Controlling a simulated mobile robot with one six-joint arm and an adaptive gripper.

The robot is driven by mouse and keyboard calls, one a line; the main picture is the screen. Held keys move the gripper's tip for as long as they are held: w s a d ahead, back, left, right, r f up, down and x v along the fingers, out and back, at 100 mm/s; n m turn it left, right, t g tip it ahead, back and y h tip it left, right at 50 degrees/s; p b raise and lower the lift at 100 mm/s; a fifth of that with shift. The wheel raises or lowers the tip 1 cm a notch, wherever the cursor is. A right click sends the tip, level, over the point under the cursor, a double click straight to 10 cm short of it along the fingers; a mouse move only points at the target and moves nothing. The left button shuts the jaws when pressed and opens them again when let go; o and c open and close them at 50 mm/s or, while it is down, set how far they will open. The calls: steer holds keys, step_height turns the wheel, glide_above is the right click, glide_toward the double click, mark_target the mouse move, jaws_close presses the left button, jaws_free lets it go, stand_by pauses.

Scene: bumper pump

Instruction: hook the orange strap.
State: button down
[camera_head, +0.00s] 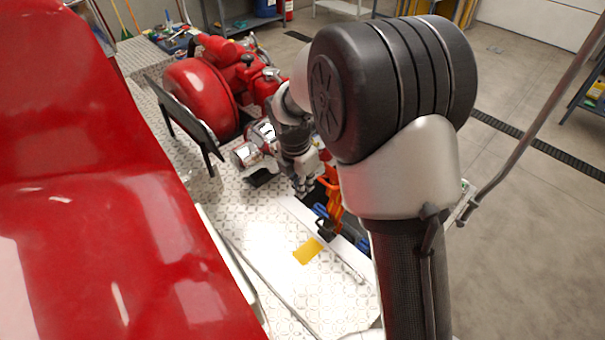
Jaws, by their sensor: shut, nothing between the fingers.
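The orange strap (334,198) hangs in a dark recess at the edge of the patterned metal deck, right of the picture's middle. My arm partly hides it on the right. My gripper (303,188) points down just left of the strap's upper part. Its fingers look shut and empty, small in this view. I cannot tell whether it touches the strap. No hook is clearly visible from here.
A red pump (205,88) with chrome fittings stands behind my gripper, beside a dark plate. Red bodywork (100,230) fills the left. A yellow patch (307,251) marks the deck (255,215). Blue parts (321,210) sit near the strap. Concrete floor lies open at right.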

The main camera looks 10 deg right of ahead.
steer(key=w+d+f, duration=0.1)
steer(key=d, duration=0.1)
steer(key=w+d+f, duration=0.1)
steer(key=f, duration=0.1)
steer(key=shift+w+d, duration=0.15)
steer(key=shift+d, duration=0.2)
